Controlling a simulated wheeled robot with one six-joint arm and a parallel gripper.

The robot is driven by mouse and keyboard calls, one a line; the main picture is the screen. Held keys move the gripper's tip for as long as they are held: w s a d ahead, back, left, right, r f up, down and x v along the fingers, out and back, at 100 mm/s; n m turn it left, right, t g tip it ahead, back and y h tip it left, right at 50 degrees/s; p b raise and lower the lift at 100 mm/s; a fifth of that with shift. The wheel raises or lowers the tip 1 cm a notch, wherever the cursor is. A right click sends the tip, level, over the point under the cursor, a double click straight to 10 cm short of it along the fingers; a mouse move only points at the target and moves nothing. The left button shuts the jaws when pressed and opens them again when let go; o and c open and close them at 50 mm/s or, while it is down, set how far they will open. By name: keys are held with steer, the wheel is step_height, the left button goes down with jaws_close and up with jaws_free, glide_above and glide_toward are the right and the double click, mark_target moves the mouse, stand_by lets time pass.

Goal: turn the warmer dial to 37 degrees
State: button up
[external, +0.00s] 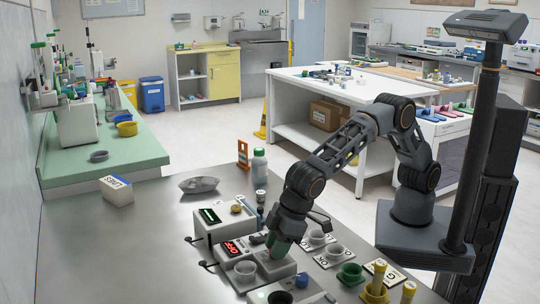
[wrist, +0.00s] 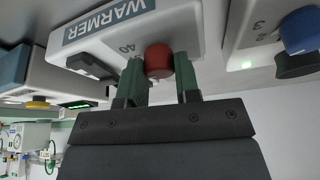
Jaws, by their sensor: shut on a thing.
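The warmer (wrist: 125,30) is a white box labelled WARMER, with a "40" mark by its round red dial (wrist: 158,58). In the wrist view the dial sits between the two green fingers of my gripper (wrist: 159,70), which is shut on it. In the external view my gripper (external: 277,248) points down onto the warmer (external: 283,270) on the grey bench and hides most of the dial. A red lit display (external: 232,247) beside it appears to read OFF. I cannot make out the dial's pointer or setting.
A box with a blue knob (wrist: 302,30) stands close beside the warmer; the knob also shows in the external view (external: 302,280). A box with a green display (external: 210,215) stands behind. The bench's left part is mostly clear.

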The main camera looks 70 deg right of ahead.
steer(key=shift+m, duration=0.3)
steer(key=o, duration=0.9)
steer(key=shift+r, duration=0.1)
steer(key=v, duration=1.3)
steer(key=shift+s+r, duration=0.15)
steer(key=shift+r, duration=0.1)
